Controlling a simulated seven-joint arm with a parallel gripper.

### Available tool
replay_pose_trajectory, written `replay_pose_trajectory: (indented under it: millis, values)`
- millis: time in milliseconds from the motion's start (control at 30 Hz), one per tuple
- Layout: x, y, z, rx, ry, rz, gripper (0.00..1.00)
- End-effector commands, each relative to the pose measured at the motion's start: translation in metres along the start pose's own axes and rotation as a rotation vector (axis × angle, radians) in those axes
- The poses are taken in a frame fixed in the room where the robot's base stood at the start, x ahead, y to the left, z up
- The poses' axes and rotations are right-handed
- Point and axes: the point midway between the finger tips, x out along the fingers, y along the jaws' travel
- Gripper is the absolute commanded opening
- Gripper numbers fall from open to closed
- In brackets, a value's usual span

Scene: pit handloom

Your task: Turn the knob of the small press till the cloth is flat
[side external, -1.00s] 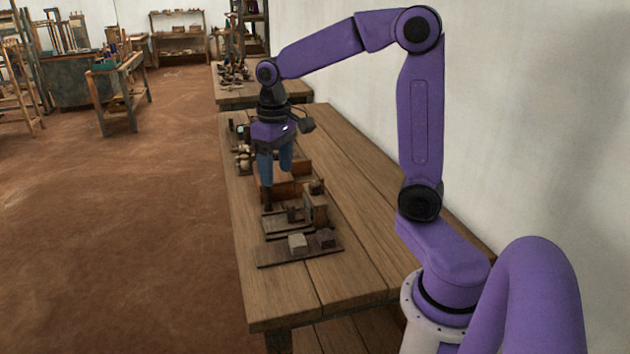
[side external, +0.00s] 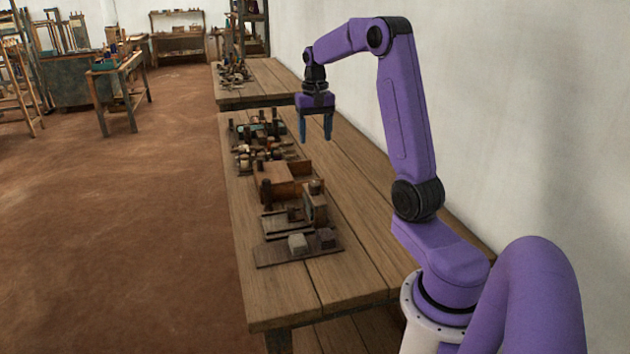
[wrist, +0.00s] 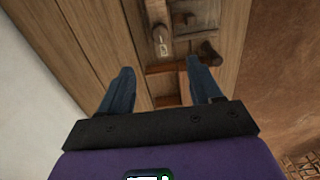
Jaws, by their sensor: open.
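My gripper (side external: 315,138) is open and empty, raised above the wall side of the workbench, to the right of the row of wooden devices. In the wrist view its two blue fingers (wrist: 161,86) are spread wide with nothing held between them. A small upright wooden device with a dark round top (side external: 316,187), which may be the press and its knob, stands on the bench nearer the camera, apart from my gripper. In the wrist view a dark knob-like piece (wrist: 210,54) shows beyond the right finger. I cannot make out the cloth or whether it is flat.
The bench's wall side is mostly clear. A white wall (side external: 510,120) stands at right.

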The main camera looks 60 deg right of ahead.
Motion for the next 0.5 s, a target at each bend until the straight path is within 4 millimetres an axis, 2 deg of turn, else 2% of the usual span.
replay_pose_trajectory:
  millis: [100,500]
  values:
    - [0.024,0.0,0.001,-0.001,-0.007,0.002,0.64]
    - [0.099,0.0,0.002,0.0,-0.007,0.002,0.64]
